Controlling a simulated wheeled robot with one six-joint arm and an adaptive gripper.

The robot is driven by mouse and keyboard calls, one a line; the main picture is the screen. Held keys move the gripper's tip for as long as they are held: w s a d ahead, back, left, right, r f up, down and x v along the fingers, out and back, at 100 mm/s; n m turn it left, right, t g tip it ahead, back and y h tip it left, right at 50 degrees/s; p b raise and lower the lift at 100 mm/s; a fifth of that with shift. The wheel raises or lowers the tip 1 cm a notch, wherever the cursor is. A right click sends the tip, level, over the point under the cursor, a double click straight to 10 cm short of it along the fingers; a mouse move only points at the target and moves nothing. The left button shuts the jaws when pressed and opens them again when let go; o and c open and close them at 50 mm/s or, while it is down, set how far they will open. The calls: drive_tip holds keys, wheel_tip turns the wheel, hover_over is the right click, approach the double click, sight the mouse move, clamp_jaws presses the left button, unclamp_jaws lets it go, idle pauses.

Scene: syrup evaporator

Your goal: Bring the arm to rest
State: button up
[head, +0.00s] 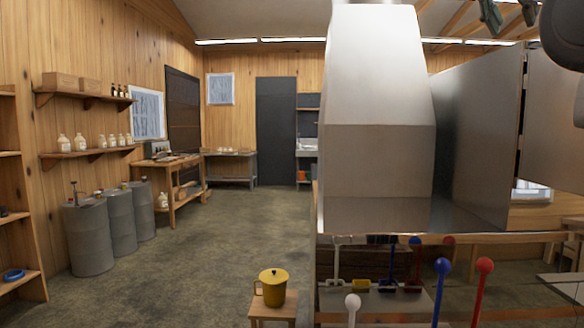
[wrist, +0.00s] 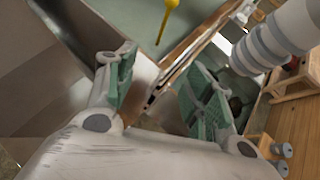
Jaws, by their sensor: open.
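My gripper (wrist: 160,88) is open in the wrist view, with its two green-padded fingers spread apart and nothing held between them. The tips of its fingers also show at the top right of the head view (head: 509,11), high above the metal evaporator (head: 380,160) and near its upright metal panels. Part of my arm shows dark at the right edge of the head view. In the wrist view a metal edge and a pale green surface lie beyond the fingers.
A yellow lidded jug (head: 272,287) stands on a small wooden stool (head: 273,310). White, blue and red ball-topped levers (head: 443,268) rise before the evaporator. Grey drums (head: 88,238) line the left wall. The middle floor is clear. A slim yellow object (wrist: 170,12) shows in the wrist view.

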drive_tip(key=w+a+f+m+t+y, duration=0.1)
drive_tip(key=w+a+f+m, duration=0.1)
drive_tip(key=w+f+m, duration=0.3)
drive_tip(key=w+a+f+m+y, duration=0.2)
drive_tip(key=a+f+m, duration=0.15)
drive_tip(key=f, duration=0.25)
wheel_tip(320, 180, down, 12)
drive_tip(key=s+a+m+y, duration=0.2)
drive_tip(key=s+m, duration=0.1)
drive_tip(key=m, duration=0.2)
drive_tip(key=s+a+f+m+y, duration=0.1)
drive_tip(key=s+f+m, duration=0.2)
drive_tip(key=s+f, duration=0.5)
drive_tip(key=s+a+f+m+g+y, duration=0.1)
drive_tip(key=s+f+m+y, duration=0.1)
drive_tip(key=s+f, duration=0.6)
drive_tip(key=s+a+f+m+y, duration=0.1)
drive_tip(key=s+f+m, duration=0.4)
drive_tip(key=s+f, duration=0.4)
drive_tip(key=shift+a+f+g+y, duration=0.3)
drive_tip(key=shift+a+f, duration=0.05)
drive_tip(key=shift+f, duration=0.45)
